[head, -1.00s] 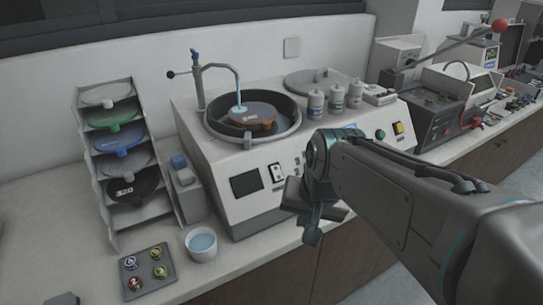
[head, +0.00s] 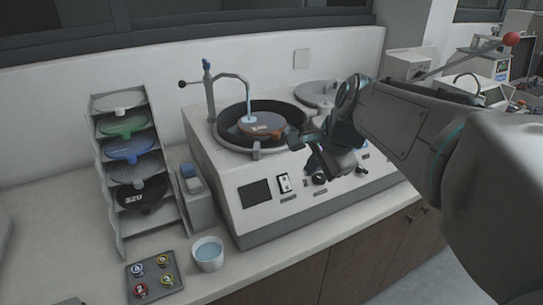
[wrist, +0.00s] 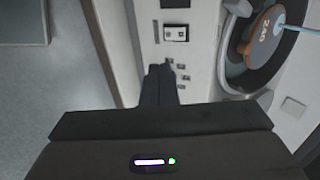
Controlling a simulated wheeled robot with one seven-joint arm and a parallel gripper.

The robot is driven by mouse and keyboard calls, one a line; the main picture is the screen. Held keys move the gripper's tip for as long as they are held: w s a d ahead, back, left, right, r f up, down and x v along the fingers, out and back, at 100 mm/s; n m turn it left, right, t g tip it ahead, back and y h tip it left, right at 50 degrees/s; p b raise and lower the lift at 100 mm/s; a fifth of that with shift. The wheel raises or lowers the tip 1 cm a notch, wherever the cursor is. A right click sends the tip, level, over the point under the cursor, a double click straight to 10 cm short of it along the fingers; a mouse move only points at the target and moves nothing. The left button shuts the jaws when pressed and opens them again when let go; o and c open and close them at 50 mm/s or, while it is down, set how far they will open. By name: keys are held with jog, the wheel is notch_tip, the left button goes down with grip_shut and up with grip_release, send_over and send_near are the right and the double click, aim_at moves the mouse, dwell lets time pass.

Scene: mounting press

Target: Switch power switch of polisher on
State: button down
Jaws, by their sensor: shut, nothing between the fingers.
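The polisher (head: 250,222) stands on the counter with a round bowl and an orange-brown disc on top. Its white power switch (head: 284,183) sits on the sloped front panel, just right of a dark screen (head: 256,194). The switch also shows in the wrist view (wrist: 176,33), ahead of and slightly right of my fingertips; its on or off position is too small to tell. My shut fingers show in the wrist view (wrist: 159,72).
A water tap (head: 210,95) arches over the bowl. A rack of coloured discs (head: 107,165), a white cup of water (head: 208,254) and a sample tray (head: 152,277) stand to the left. Free counter lies at far left.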

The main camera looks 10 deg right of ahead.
send_near(288, 190)
jog(key=d+x, duration=0.1)
jog(key=x, duration=0.4)
jog(key=shift+w+a+f, duration=0.4)
jog(key=shift+a+f, duration=0.15)
jog(key=shift+f, duration=0.05)
